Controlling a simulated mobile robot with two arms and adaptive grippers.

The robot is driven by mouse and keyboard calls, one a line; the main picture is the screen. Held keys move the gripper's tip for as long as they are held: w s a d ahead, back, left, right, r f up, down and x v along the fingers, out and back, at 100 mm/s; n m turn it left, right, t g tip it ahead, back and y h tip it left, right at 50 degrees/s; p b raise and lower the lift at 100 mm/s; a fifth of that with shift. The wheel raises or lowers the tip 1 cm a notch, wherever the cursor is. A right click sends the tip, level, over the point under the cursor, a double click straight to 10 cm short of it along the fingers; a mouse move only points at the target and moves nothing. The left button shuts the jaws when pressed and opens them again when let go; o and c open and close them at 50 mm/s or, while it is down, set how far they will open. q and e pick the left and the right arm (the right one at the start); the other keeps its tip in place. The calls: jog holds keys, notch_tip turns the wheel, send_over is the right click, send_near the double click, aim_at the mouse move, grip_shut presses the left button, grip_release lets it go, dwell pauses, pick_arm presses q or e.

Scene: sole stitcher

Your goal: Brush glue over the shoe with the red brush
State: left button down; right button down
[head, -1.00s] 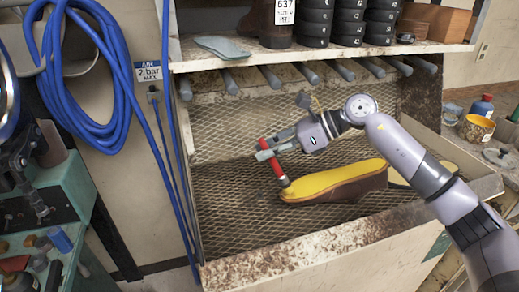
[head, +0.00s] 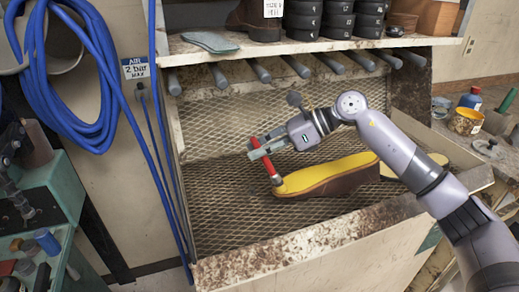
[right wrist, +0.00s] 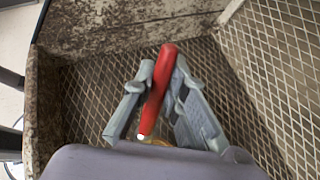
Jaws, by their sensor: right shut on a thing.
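The shoe (head: 340,179), with a yellow upper face and a brown side, lies on the mesh floor of the bench in the head view. The brush (head: 262,158) has a red handle and is tilted, its lower end at the shoe's left tip; I cannot tell whether it touches. My right gripper (head: 262,151) is shut on the brush handle, above and left of the shoe. In the right wrist view the brush (right wrist: 160,88) stands between the fingers of the right gripper (right wrist: 163,72). A small bit of yellow shows below it there. My left gripper is not in view.
A pale sole-like piece (head: 400,167) lies behind my right arm. A shelf (head: 340,44) with shoe parts hangs above the bench, metal rods below it. A pot (head: 466,121) and a blue bottle (head: 471,98) stand at the right. The mesh left of the shoe is free.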

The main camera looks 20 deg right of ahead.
jog(key=shift+s+f+b, duration=0.1)
jog(key=shift+f+b, duration=0.15)
jog(key=shift+b, duration=0.05)
dwell(0.5)
jog(key=shift+s, duration=0.1)
jog(key=shift+s+a, duration=0.15)
jog(key=shift+s, duration=0.05)
jog(key=shift+w+f, duration=0.2)
jog(key=shift+w, duration=0.45)
jog(key=shift+s+a+b, duration=0.2)
jog(key=shift+s+b, duration=0.1)
jog(key=shift+s, duration=0.1)
jog(key=shift+s+a, duration=0.15)
jog(key=shift+a, duration=0.55)
